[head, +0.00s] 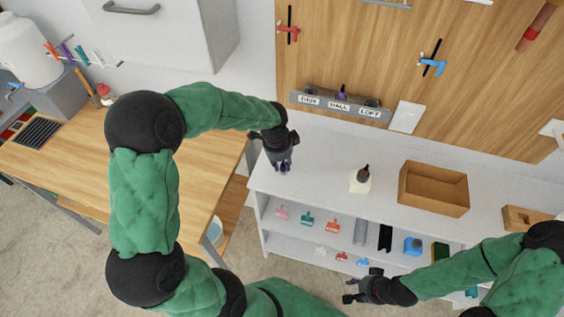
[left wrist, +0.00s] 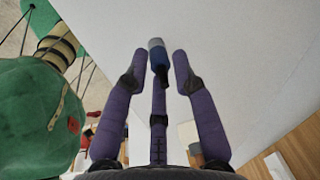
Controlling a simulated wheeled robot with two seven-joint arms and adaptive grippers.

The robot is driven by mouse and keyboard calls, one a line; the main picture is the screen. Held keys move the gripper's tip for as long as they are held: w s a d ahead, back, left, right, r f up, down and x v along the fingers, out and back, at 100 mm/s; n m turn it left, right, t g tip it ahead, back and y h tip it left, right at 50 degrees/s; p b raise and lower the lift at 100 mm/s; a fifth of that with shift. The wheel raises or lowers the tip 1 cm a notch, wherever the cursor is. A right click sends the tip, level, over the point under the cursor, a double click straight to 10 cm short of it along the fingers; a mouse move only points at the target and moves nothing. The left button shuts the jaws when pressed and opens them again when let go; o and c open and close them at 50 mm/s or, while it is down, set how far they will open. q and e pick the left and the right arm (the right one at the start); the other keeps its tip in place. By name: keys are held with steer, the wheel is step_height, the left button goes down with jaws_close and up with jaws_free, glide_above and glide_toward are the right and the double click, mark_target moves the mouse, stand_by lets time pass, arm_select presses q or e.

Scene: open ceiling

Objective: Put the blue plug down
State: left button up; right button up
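The blue plug (left wrist: 158,55), with a grey end and a dark part below its blue body, sits at the fingertips of my left gripper (left wrist: 160,68) in the left wrist view. The purple fingers close in around it, two at its sides and one in the middle. In the head view my left gripper (head: 281,166) points down at the left end of the white shelf top (head: 320,170); the plug cannot be made out there. My right gripper (head: 358,290) is in front of the shelf, fingers spread and empty.
Several small coloured items lie on the lower shelves. The shelf top around my left gripper is clear.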

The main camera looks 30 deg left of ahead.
stand_by(0.3)
arm_select(q)
steer(key=shift+r, duration=0.25)
steer(key=r, duration=0.4)
steer(key=s+r+p, duration=0.1)
steer(key=r, duration=0.3)
steer(key=r+p, duration=0.1)
steer(key=r, duration=0.2)
steer(key=shift+s+a+r, duration=0.25)
steer(key=shift+s+r, duration=0.05)
steer(key=shift+r, duration=0.1)
